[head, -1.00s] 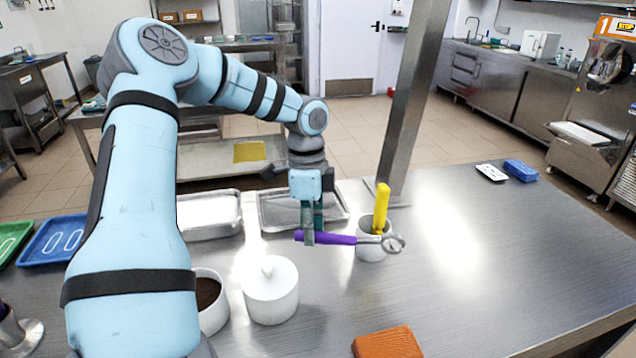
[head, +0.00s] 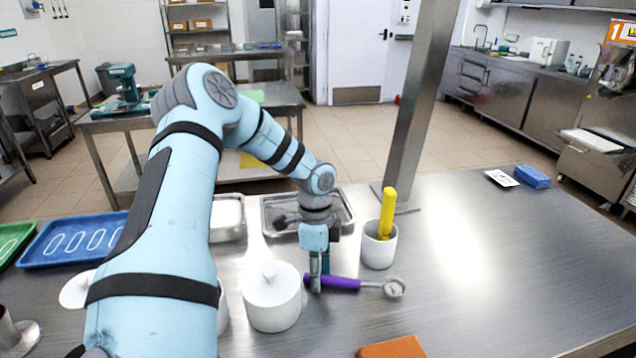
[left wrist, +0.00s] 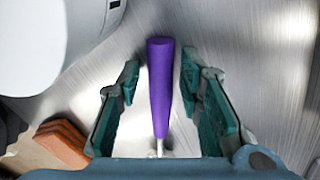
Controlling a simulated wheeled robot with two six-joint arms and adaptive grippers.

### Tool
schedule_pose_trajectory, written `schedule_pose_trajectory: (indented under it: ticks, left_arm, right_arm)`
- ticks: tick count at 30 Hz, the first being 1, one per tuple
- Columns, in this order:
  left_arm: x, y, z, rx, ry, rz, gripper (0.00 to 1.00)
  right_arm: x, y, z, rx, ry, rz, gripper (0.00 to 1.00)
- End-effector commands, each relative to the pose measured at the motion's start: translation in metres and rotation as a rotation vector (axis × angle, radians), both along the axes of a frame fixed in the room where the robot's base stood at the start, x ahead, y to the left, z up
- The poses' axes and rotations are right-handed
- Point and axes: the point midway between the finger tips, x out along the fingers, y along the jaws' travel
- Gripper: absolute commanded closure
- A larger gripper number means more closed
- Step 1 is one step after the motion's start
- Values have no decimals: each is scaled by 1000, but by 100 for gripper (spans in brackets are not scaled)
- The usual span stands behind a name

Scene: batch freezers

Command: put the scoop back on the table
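The scoop, with a purple handle (head: 338,283) and a round metal head (head: 394,288), appears to lie on the steel table (head: 500,270), in front of the white cup (head: 379,246) and right of the white lidded pot (head: 271,297). My left gripper (head: 316,284) is low over the handle. In the left wrist view, the purple handle (left wrist: 160,85) runs between the two green fingers, with a gap on each side, so the gripper (left wrist: 160,66) is open around it. The scoop's head is hidden there. My right gripper is not in view.
A yellow-handled tool (head: 387,212) stands in the white cup. A metal tray (head: 350,214) lies behind my left gripper, near a steel post (head: 412,110). An orange-brown block (head: 393,348) lies at the front edge. The table's right side is mostly clear.

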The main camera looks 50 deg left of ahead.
Motion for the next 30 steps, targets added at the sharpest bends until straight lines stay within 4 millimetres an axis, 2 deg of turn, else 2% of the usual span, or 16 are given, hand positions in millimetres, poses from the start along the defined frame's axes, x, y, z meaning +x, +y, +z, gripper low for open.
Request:
schedule_pose_trajectory:
  ticks: [8, 11, 14, 18, 22, 25, 30]
  left_arm:
    - [0, 0, 1, 0, 0, 0, 62]
    - [1, 0, 8, 1, -2, 0, 62]
    - [3, 2, 28, 0, -6, 1, 62]
    - [5, 7, 70, 1, -6, 1, 62]
    - [6, 10, 103, 0, -3, 1, 62]
    - [6, 12, 118, 1, -1, 1, 62]
    - [6, 12, 123, -1, 1, 1, 62]
  right_arm:
    - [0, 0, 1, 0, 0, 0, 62]
    - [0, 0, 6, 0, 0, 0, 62]
    - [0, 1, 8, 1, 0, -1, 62]
    - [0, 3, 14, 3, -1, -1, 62]
    - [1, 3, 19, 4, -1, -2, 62]
    - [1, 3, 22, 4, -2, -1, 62]
    - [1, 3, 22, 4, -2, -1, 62]
